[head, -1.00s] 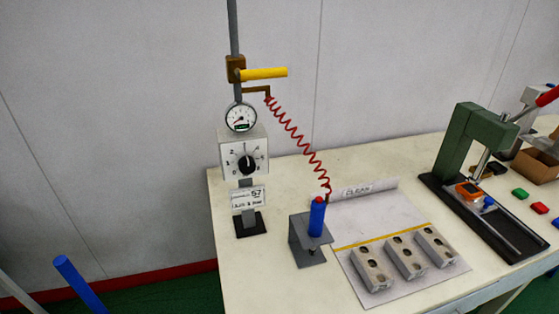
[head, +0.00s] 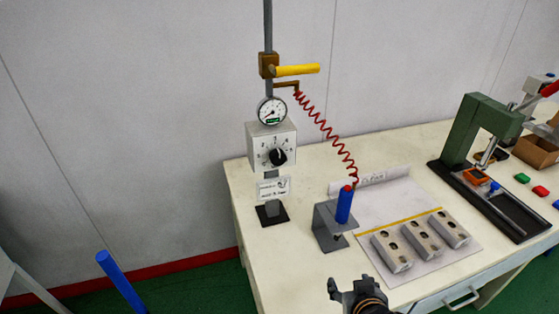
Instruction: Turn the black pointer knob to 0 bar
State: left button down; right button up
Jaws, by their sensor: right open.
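The black pointer knob (head: 278,157) sits on the front of a white box-shaped regulator (head: 262,137) with printed numbers around it. I cannot read clearly which number the knob points at. A round gauge (head: 272,111) with a needle and a small green patch stands on top of the box. My right gripper (head: 348,287) is at the bottom edge, open and empty, in front of the table and well below and right of the knob. It touches nothing that I can see. My left gripper is out of view.
A yellow-handled valve (head: 296,70) is above the gauge, with a red coiled hose (head: 328,130) running to a blue dispenser (head: 343,206) in a grey stand (head: 325,228). Several grey moulds (head: 422,240) lie on a mat. A green press (head: 478,120) stands right. Space before the knob looks clear.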

jog(key=w+a+r+t+y, duration=0.1)
jog(key=w+a+r+t, duration=0.35)
jog(key=w+r, duration=0.35)
jog(key=n+t+y, duration=0.3)
jog(key=y, duration=0.1)
send_near(279, 161)
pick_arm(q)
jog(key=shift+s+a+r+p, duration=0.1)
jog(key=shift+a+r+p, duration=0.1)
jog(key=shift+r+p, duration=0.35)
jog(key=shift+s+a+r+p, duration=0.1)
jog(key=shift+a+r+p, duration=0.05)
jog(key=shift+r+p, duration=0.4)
pick_arm(e)
jog(key=x, duration=0.9)
jog(key=shift+w, duration=0.25)
jog(key=c, duration=1.2)
jog(key=shift+o, duration=0.2)
